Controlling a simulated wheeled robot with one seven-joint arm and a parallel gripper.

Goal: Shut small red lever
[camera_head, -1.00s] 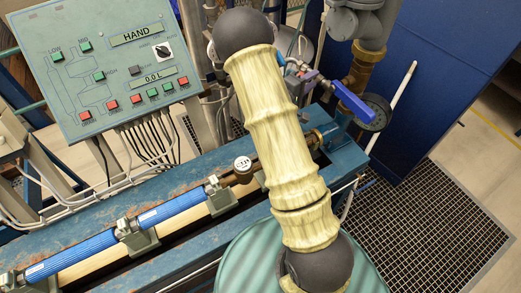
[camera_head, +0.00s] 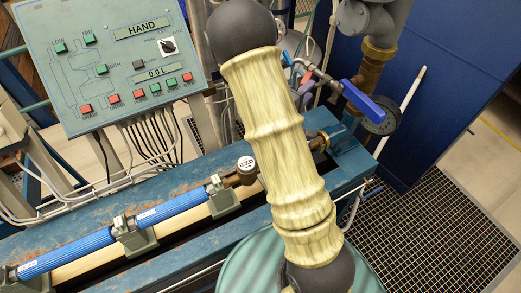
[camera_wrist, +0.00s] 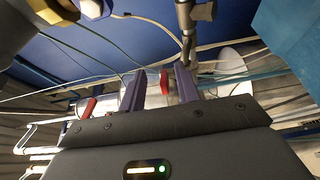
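A small red lever (camera_wrist: 165,82) shows in the wrist view between the two purple fingers of my gripper (camera_wrist: 160,72). The fingers are apart, with a visible gap on each side of the lever. I cannot tell how far beyond the fingertips the lever lies. A second red piece (camera_wrist: 88,107) shows left of the fingers. In the head view a small red part (camera_head: 307,77) sits on the pipework just right of my arm, and I cannot tell whether it is the same lever. My gripper is hidden behind my arm in the head view.
A large blue lever (camera_head: 362,100) on a brass pipe stands right of the red part. Thin hoses (camera_wrist: 75,50) and metal pipe fittings (camera_wrist: 187,25) crowd the wrist view. The control panel (camera_head: 110,70) is at upper left. The blue bench (camera_head: 75,220) runs below.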

